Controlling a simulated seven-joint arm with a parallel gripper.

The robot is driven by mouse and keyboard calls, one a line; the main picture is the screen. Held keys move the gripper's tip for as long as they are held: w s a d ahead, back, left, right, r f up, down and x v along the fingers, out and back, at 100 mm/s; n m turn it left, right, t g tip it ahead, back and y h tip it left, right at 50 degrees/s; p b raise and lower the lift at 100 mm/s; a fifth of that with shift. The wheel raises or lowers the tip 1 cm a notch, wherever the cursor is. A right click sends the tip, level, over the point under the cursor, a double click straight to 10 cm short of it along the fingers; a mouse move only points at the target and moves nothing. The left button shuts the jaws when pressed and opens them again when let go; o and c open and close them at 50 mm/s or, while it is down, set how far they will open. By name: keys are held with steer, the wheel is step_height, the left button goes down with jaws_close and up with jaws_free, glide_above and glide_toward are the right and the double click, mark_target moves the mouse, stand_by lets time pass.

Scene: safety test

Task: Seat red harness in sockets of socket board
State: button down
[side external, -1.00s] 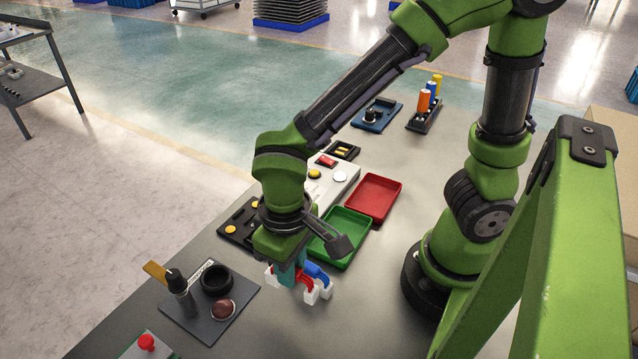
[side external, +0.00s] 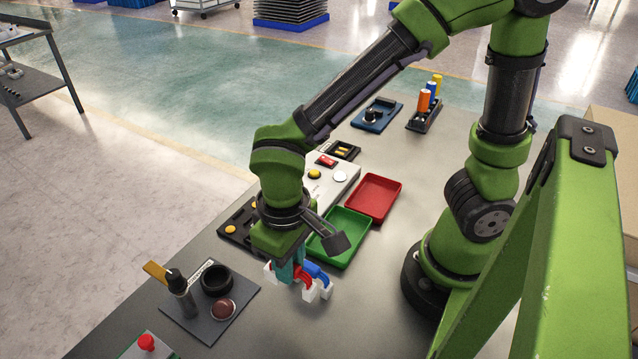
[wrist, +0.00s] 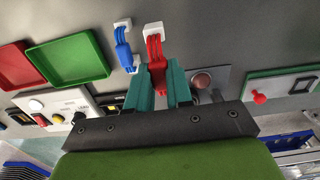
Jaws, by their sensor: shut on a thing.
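The red harness (wrist: 154,50) has red wires and a white connector on its far end. My gripper (wrist: 159,82) has teal fingers shut on the red wires, low over the table. In the side external view my gripper (side external: 290,272) partly hides the red harness (side external: 308,280). A blue harness (wrist: 123,50) with white connectors lies close beside the red one, left of my fingers in the wrist view; it also shows in the side external view (side external: 317,272). I cannot identify the socket board with certainty.
A green tray (side external: 366,238) and a red tray (side external: 398,187) lie behind my gripper. A white button panel (side external: 348,185) and a black board (side external: 228,237) stand near them. Table right of the harnesses is clear.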

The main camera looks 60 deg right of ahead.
steer(key=w+d+r+m, duration=0.2)
steer(key=w+d+m, duration=1)
steer(key=w+m, duration=0.45)
steer(key=shift+m, duration=0.75)
steer(key=shift+s+f, duration=0.3)
steer(key=shift+f, duration=0.6)
steer(key=shift+s+f, duration=0.25)
steer(key=shift+f, duration=0.7)
steer(key=shift+s+f, duration=0.3)
steer(key=shift+f, duration=0.6)
steer(key=shift+f, duration=0.95)
steer(key=c, duration=0.5)
jaws_free()
steer(key=shift+c, duration=0.2)
steer(key=shift+r, duration=0.1)
step_height(320, 180, up, 7)
